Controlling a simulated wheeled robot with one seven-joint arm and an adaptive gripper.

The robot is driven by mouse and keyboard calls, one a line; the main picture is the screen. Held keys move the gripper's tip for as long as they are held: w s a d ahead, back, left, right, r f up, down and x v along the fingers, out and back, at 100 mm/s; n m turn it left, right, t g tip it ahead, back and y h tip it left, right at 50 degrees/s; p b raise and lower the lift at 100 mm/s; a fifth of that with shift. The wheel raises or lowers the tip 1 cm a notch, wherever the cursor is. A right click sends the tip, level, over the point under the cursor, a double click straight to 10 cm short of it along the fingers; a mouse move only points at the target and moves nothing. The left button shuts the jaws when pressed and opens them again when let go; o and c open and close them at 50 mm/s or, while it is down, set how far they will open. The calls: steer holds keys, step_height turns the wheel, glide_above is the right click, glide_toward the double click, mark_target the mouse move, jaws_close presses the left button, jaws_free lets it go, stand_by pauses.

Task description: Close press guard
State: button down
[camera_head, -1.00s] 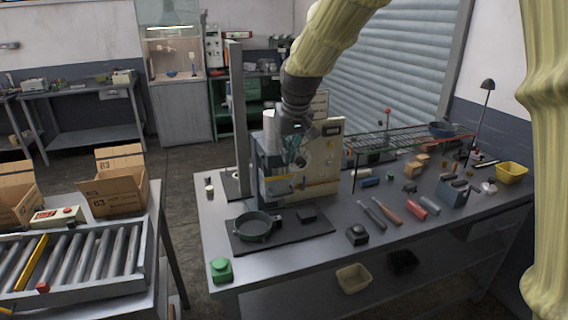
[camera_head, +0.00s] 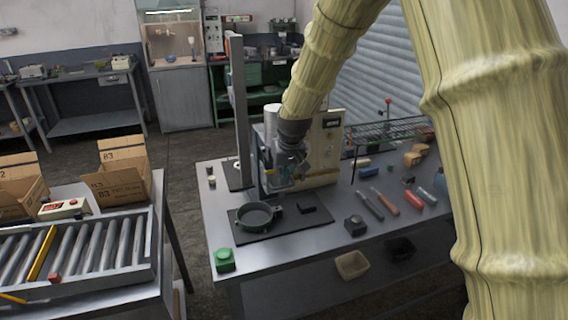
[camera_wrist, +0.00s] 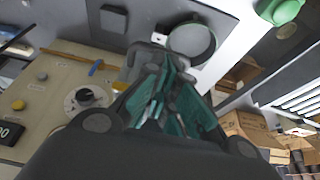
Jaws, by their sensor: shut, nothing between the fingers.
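The press (camera_head: 325,140) stands on the workbench, with a beige panel and a blue-grey body. Its clear guard is largely hidden behind my arm, and I cannot tell how far it is open or shut. My gripper (camera_head: 282,180) is shut and empty in front of the press, just above and behind the pan. In the wrist view its teal fingers (camera_wrist: 170,110) are together, beside the press's beige panel with its dial (camera_wrist: 88,98). I cannot tell if they touch the guard. A dark green pan (camera_head: 256,216) rests on the black mat; it also shows in the wrist view (camera_wrist: 191,42).
A tall grey post (camera_head: 239,110) stands left of the press. A green button box (camera_head: 224,260) sits at the bench's front left corner. A roller conveyor (camera_head: 95,250) stands left.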

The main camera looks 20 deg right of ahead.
steer(key=shift+w+f, duration=0.1)
steer(key=shift+f, duration=0.4)
step_height(320, 180, down, 10)
steer(key=b, duration=0.3)
steer(key=shift+r+b, duration=0.2)
steer(key=shift+b, duration=0.15)
steer(key=shift+r, duration=0.1)
